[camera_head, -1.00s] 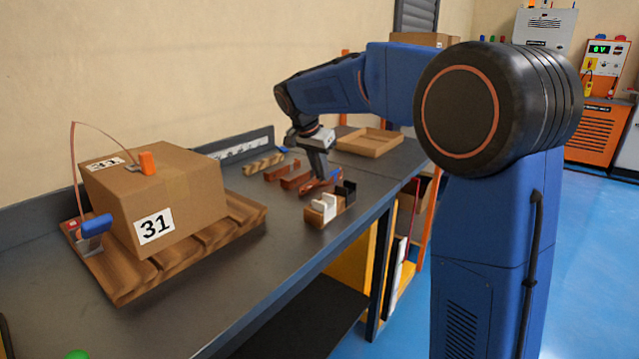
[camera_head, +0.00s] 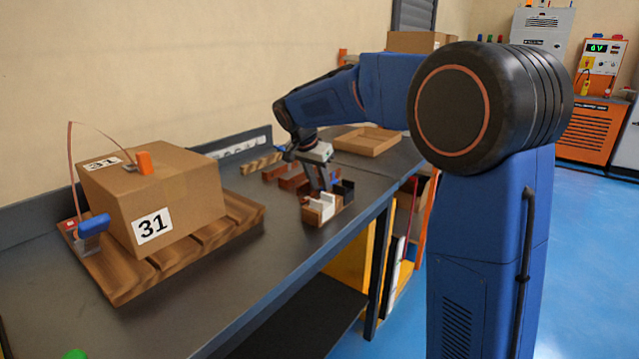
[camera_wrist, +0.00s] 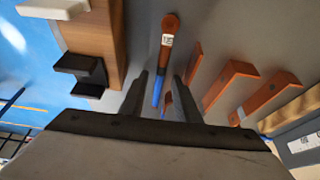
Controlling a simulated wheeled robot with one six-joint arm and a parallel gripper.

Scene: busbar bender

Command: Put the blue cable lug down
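The blue cable lug (camera_wrist: 164,60) shows in the wrist view as a copper tongue with a white label and a blue sleeve. It lies over the grey bench top, beside a wooden block. Its blue end reaches into the gap between the two fingers of my gripper (camera_wrist: 161,78), with space visible on both sides. My gripper looks open. In the head view my gripper (camera_head: 325,188) points down at the bench, just behind the wooden block with white and black holders (camera_head: 318,213). The lug is mostly hidden there.
Several copper brackets (camera_wrist: 232,83) lie right of the lug in the wrist view. The head view shows a shallow wooden tray (camera_head: 368,140) behind my gripper and a carton marked 31 (camera_head: 190,200) on a pallet at left.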

